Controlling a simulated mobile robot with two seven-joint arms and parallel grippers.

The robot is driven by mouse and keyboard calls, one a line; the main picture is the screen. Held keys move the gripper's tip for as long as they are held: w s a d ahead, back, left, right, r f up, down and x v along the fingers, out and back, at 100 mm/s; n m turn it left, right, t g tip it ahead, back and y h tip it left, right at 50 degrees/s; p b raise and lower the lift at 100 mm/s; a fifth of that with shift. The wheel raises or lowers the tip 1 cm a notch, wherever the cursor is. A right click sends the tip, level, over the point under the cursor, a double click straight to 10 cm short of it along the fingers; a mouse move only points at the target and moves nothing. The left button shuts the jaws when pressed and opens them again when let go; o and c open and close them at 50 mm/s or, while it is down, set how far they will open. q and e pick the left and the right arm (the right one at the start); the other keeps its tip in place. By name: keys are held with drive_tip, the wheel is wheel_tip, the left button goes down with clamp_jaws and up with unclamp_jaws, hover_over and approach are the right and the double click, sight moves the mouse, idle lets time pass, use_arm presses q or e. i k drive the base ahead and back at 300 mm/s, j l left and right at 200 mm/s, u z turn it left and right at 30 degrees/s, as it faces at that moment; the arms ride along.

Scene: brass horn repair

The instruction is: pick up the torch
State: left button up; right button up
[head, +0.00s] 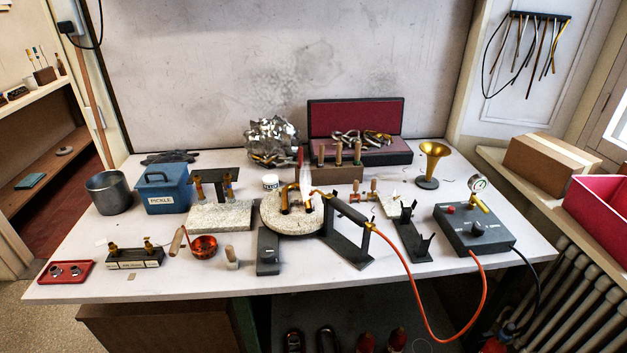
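The torch (347,210) has a dark handle with brass ends. It rests tilted on a dark metal stand (348,246) right of the table's middle. Its thin brass neck points up and left, and a pale flame-like cone (306,182) shows near its tip. An orange hose (403,275) runs from its lower right end, over the table's front edge and back up to the dark control box (474,231). Neither of my grippers is in view, and nothing holds the torch.
Left of the torch, a round pale block (280,222) bears brass tubing close to the flame. A second, empty dark stand (411,238) is to the right. A copper ladle (203,246) lies at left front. A brass bell (432,160) stands behind right. Bare table shows along the front edge.

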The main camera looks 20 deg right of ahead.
sight(355, 216)
drive_tip(key=u, duration=0.35)
drive_tip(key=k+l+u, duration=0.1)
drive_tip(key=l+u, duration=0.2)
drive_tip(key=l, duration=0.5)
